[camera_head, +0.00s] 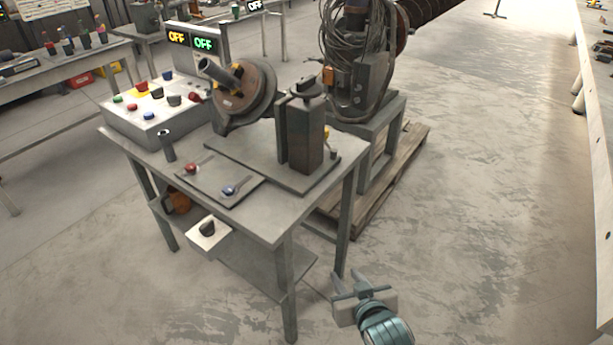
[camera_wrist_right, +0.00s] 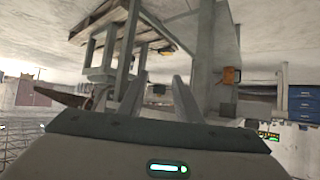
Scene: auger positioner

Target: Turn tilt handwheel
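A grey metal workbench (camera_head: 270,225) carries a positioner with a tilted round brown plate (camera_head: 240,92). To the right of the plate, a grey upright block (camera_head: 302,140) has a small dark round handwheel-like part (camera_head: 307,89) on top. I cannot tell for certain which part is the tilt handwheel. My right gripper (camera_head: 352,278) is low in front of the bench, right of its front leg, apart from everything. In the right wrist view its two fingers (camera_wrist_right: 158,95) are spread with nothing between them. My left gripper is not in view.
A control box (camera_head: 160,112) with coloured buttons and a display reading OFF (camera_head: 203,44) stand at the bench's left. A pallet (camera_head: 385,195) lies behind. Floor to the right is clear.

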